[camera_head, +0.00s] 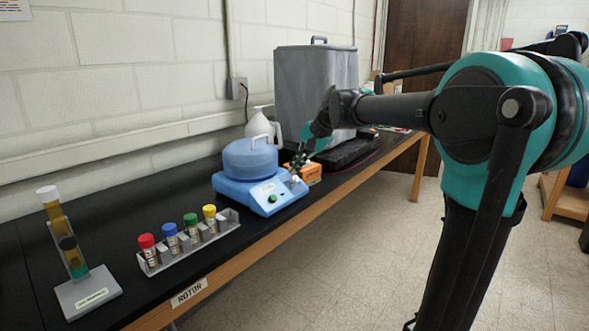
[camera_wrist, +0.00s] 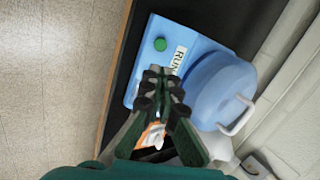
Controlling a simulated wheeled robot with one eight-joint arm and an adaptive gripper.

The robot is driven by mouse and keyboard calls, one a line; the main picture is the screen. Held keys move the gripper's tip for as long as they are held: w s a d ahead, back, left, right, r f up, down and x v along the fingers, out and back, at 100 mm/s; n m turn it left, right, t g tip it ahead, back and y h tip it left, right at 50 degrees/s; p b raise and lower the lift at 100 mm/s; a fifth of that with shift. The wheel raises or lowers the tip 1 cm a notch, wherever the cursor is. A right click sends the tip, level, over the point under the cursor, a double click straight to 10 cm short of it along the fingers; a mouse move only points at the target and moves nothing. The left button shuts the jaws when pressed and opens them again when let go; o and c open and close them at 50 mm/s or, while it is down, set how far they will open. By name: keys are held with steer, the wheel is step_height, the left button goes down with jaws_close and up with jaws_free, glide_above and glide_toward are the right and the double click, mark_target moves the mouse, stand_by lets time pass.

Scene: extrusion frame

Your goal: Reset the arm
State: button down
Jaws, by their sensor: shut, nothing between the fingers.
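My gripper (camera_head: 298,163) is at the end of my outstretched arm, over the near right side of the blue centrifuge (camera_head: 240,188) on the black bench. In the wrist view, my gripper (camera_wrist: 163,81) is shut with nothing between its fingers. It points toward the centrifuge's front panel, which carries a green button (camera_wrist: 160,44) and a "RUN" label (camera_wrist: 178,59). The centrifuge's round lid (camera_wrist: 217,90) with its white handle is down. I cannot tell whether the fingertips touch the panel.
A rack (camera_head: 195,243) of colour-capped tubes and a stand (camera_head: 88,293) with a tube are at the left of the bench (camera_head: 150,297). An orange block (camera_head: 309,174), a white jug (camera_head: 262,125) and a grey bin (camera_head: 310,85) are near the centrifuge.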

steer(key=s+d+f+n+h, duration=0.2)
steer(key=s+d+f, duration=0.8)
steer(key=s+f, duration=0.3)
steer(key=s+d+f+n+t+h, duration=0.1)
steer(key=s+d+f+n+h, duration=0.2)
steer(key=s+d+f, duration=0.7)
steer(key=s+f, duration=0.3)
steer(key=f, duration=0.2)
steer(key=shift+s+d+f+n+h, duration=0.15)
steer(key=shift+d+f+n+h, duration=0.05)
steer(key=shift+d+n+h, duration=0.15)
stand_by(4.9)
